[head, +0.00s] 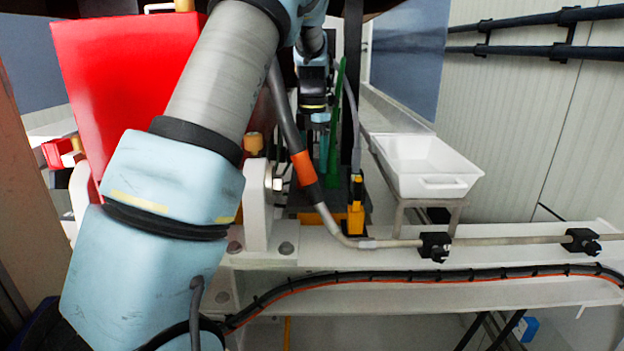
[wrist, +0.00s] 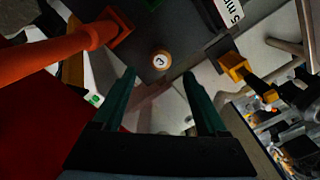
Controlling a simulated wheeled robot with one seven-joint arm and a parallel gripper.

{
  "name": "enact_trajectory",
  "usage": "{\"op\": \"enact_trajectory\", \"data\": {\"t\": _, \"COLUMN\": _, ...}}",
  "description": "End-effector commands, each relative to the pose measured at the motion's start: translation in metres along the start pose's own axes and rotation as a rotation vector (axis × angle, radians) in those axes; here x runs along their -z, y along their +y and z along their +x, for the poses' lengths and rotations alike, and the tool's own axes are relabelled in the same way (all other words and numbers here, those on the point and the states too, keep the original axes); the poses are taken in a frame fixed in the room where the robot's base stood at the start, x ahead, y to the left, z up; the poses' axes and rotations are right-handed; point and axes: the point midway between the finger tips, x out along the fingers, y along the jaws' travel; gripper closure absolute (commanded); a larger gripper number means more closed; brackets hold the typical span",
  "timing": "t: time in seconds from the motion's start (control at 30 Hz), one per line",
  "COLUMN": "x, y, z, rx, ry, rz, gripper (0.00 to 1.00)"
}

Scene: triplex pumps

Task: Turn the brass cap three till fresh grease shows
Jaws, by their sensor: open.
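In the wrist view, a small round cap with a brass-orange rim and a white face marked "3" (wrist: 161,61) sits on a dark surface. My gripper (wrist: 160,75) has two dark green fingers, spread apart and empty. The cap appears just beyond the fingertips, between their lines; the remaining distance is hard to judge. No grease can be made out on it. In the head view, my gripper (head: 328,150) reaches down behind a hose, with its green fingers partly visible. Cap three cannot be made out there.
An orange-red bar (wrist: 60,48) lies left of the fingers in the wrist view. In the head view, a grey hose with an orange band (head: 303,167) crosses in front of my gripper. A red housing (head: 120,85) stands left and a white tray (head: 425,165) right.

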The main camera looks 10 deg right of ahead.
Motion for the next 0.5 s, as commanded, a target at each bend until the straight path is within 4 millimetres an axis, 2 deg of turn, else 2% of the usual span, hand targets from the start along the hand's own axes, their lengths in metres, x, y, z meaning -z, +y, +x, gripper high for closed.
{"op": "enact_trajectory", "data": {"t": 0.3, "x": 0.0, "y": 0.0, "z": 0.053, "rx": 0.002, "ry": 0.002, "rz": 0.002, "gripper": 0.24}}
{"op": "enact_trajectory", "data": {"t": 0.5, "x": 0.0, "y": -0.001, "z": 0.069, "rx": 0.001, "ry": 0.0, "rz": 0.002, "gripper": 0.24}}
